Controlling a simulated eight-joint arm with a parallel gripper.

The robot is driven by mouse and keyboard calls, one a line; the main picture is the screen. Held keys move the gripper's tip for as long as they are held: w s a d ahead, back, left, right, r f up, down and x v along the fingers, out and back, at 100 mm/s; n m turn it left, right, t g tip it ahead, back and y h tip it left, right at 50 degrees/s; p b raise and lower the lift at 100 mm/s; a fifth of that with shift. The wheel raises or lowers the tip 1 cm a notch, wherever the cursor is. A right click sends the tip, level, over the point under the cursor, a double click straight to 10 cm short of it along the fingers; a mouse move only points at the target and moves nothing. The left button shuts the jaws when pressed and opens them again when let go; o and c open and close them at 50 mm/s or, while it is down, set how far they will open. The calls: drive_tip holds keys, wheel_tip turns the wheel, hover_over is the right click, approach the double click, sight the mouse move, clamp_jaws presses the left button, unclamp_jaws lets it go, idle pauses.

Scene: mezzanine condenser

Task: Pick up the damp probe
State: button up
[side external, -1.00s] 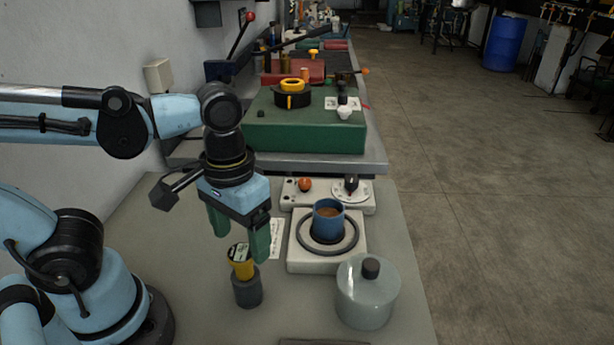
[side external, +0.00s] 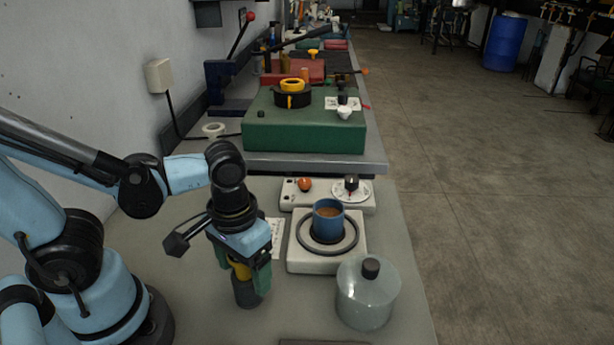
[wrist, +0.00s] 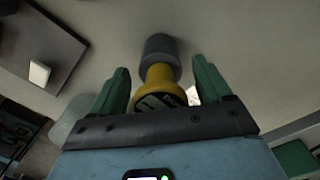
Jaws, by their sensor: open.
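The damp probe (side external: 240,270) has a yellow upper part and a thick dark grey lower part, and it stands upright on the grey bench. In the wrist view the probe (wrist: 160,77) shows its dark round top with pale markings, its yellow body and its grey end. My gripper (side external: 243,273) is directly over it, pointing down, with its green fingers on either side of the yellow part. In the wrist view my gripper (wrist: 160,68) is open, and gaps show between each finger and the probe. The gripper hides the probe's top in the side view.
A white hotplate (side external: 298,258) with a blue cup (side external: 328,222) of brown liquid stands right of the gripper. A glass jar (side external: 366,300) with a black knob is at the front right. A paper slip (side external: 276,240) lies behind the gripper. A green case (side external: 305,136) is farther back.

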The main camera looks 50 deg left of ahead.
drive_tip(key=shift+f, duration=0.35)
drive_tip(key=c, duration=1.2)
drive_tip(key=shift+r, duration=0.15)
